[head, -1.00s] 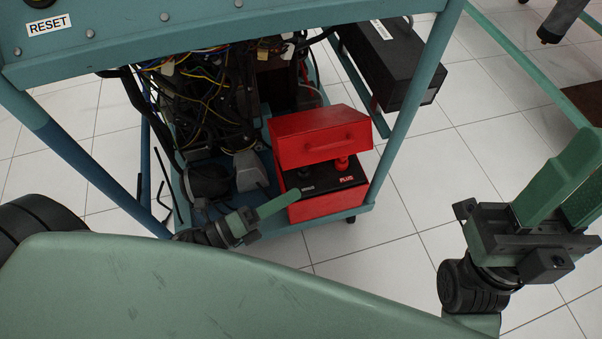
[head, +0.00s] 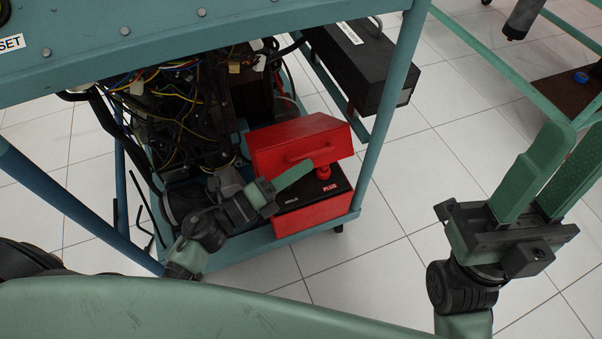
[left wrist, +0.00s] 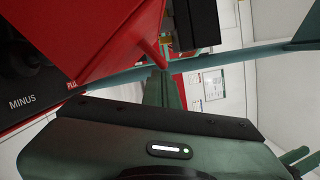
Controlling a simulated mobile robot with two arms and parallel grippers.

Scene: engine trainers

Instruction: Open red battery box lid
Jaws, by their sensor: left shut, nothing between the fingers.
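The red battery box (head: 312,214) stands on the cart's lower shelf. Its red lid (head: 275,150) is raised above the black top panel (head: 336,186), leaving a gap at the front, and has a handle (head: 312,153) on its front face. The panel has MINUS and PLUS labels and a red terminal knob (head: 322,173). My left gripper (head: 304,167) is shut and empty, its fingertips just below the lid's front edge near the handle. In the left wrist view the lid (left wrist: 85,35) is close beside the fingers (left wrist: 163,90); contact is unclear. My right gripper (head: 560,145) is open and empty, far right.
The blue cart frame has a post (head: 385,110) right of the box. Tangled wires (head: 175,105) and dark parts fill the shelf left of it. A black case (head: 360,65) sits behind. Tiled floor (head: 410,200) is clear between the cart and my right gripper.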

